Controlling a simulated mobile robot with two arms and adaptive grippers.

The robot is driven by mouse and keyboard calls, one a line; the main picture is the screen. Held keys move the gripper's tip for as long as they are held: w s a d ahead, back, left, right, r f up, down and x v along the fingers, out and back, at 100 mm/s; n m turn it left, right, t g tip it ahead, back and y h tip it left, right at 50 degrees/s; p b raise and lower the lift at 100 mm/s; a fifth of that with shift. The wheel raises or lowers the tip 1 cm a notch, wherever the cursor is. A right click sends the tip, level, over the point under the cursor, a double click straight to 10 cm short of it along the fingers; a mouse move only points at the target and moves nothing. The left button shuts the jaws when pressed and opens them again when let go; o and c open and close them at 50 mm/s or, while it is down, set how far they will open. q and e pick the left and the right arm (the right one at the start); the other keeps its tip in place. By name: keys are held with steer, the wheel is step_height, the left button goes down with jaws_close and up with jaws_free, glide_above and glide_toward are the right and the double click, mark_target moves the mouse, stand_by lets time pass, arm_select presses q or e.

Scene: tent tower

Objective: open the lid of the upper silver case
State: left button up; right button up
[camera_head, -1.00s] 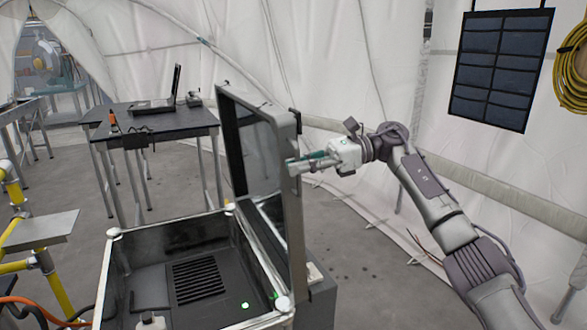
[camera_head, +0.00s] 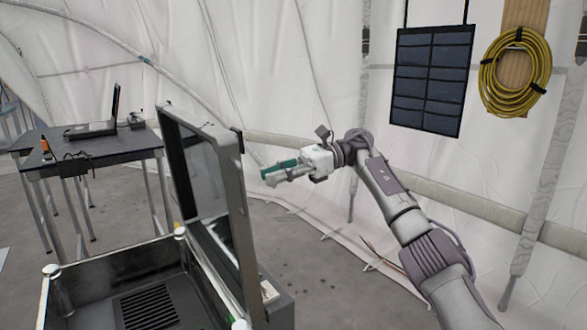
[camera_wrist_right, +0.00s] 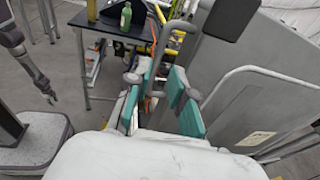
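The upper silver case (camera_head: 110,262) is at the lower left of the head view, cut off by the bottom edge. Its lid (camera_head: 242,215) stands open, roughly upright, along the case's right side. Its dark inner panel faces left. My right gripper (camera_head: 279,174) is to the right of the lid, apart from it and empty. In the right wrist view its two teal finger pads (camera_wrist_right: 164,98) stand apart. My left gripper is not in the head view; an arm at the left of the wrist view seems to be mine, its gripper (camera_wrist_right: 50,97) too small to read.
A dark table (camera_head: 95,150) with a laptop-like device (camera_head: 100,122) stands at the back left. A solar panel (camera_head: 432,80) and a coiled yellow cable (camera_head: 515,72) hang on the tent wall. Floor right of the lid looks clear.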

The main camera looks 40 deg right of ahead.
steer(key=shift+v, duration=2.8)
steer(key=shift+r, duration=0.1)
